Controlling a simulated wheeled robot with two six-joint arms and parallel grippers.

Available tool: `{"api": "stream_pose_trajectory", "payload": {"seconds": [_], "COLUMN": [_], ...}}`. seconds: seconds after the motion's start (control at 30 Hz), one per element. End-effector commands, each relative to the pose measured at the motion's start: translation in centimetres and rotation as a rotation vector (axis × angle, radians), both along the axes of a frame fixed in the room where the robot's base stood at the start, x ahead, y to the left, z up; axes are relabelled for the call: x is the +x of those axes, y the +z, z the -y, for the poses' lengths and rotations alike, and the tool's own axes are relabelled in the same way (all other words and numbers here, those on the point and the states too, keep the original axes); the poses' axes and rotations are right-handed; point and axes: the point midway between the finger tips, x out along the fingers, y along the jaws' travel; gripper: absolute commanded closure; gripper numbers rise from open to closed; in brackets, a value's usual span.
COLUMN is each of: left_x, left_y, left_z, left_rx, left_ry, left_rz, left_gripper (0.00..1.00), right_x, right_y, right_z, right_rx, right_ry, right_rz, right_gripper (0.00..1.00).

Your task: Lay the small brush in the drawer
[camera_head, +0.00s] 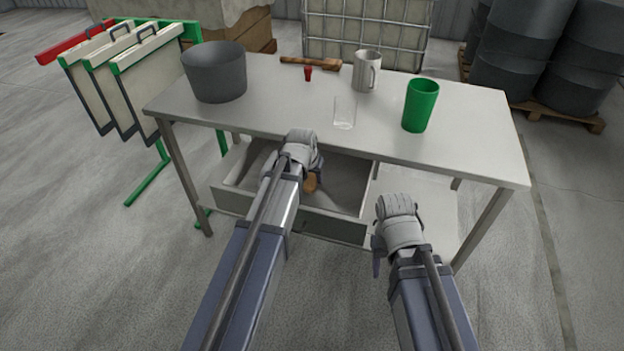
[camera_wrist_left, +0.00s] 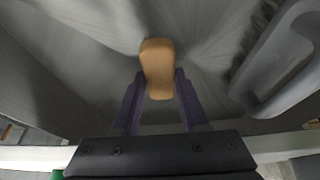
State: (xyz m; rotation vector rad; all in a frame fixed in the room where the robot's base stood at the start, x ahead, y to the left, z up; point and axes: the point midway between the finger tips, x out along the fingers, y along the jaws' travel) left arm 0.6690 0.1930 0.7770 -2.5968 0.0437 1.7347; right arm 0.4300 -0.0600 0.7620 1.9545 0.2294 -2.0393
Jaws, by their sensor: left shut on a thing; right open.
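The drawer (camera_head: 330,229) hangs pulled out under the grey table. My left gripper (camera_head: 304,172) is over its inside, with its fingers mostly hidden by my arm in the head view. In the left wrist view, its two fingers (camera_wrist_left: 160,98) are shut on a rounded orange-brown piece, seemingly the handle of the small brush (camera_wrist_left: 157,66). A bit of it shows below my wrist in the head view (camera_head: 310,183). Its bristles are not visible, and I cannot tell whether it touches the drawer floor. My right gripper (camera_head: 383,255) is open and empty, right of the drawer.
A grey loop-handled thing with a bristly edge (camera_wrist_left: 280,62) lies near the held piece in the left wrist view. On the table are a grey bucket (camera_head: 215,72), wooden-handled tool (camera_head: 312,62), small red thing (camera_head: 308,74), mug (camera_head: 366,70), clear glass (camera_head: 344,112) and green cup (camera_head: 420,104).

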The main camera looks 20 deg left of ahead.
Motion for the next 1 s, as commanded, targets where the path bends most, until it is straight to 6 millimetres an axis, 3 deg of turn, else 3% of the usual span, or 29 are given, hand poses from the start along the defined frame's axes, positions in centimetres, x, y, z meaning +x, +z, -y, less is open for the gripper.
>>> {"api": "stream_pose_trajectory", "payload": {"seconds": [0.2, 0.23, 0.47, 0.77, 1.0], "left_x": [0.0, 0.0, 0.0, 0.0, -0.3], "left_y": [-0.6, -0.4, -0.4, -0.3, 1.1], "left_z": [0.0, 0.0, 0.0, 0.0, 0.0], "left_rx": [0.000, 0.000, 0.000, 0.000, 0.000], "left_ry": [0.000, 0.000, 0.000, 0.000, 0.000], "left_rz": [0.000, 0.000, 0.000, 0.000, 0.000], "left_gripper": [1.00, 0.53, 0.27, 0.26, 0.26], "right_x": [0.0, 0.0, 0.0, 0.0, 0.0], "right_y": [-0.6, -0.4, -0.4, -0.3, 1.1], "right_z": [0.0, 0.0, 0.0, 0.0, 0.0], "right_rx": [0.000, 0.000, 0.000, 0.000, 0.000], "right_ry": [0.000, 0.000, 0.000, 0.000, 0.000], "right_rz": [0.000, 0.000, 0.000, 0.000, 0.000], "right_gripper": [0.50, 0.50, 0.50, 0.50, 0.50]}}
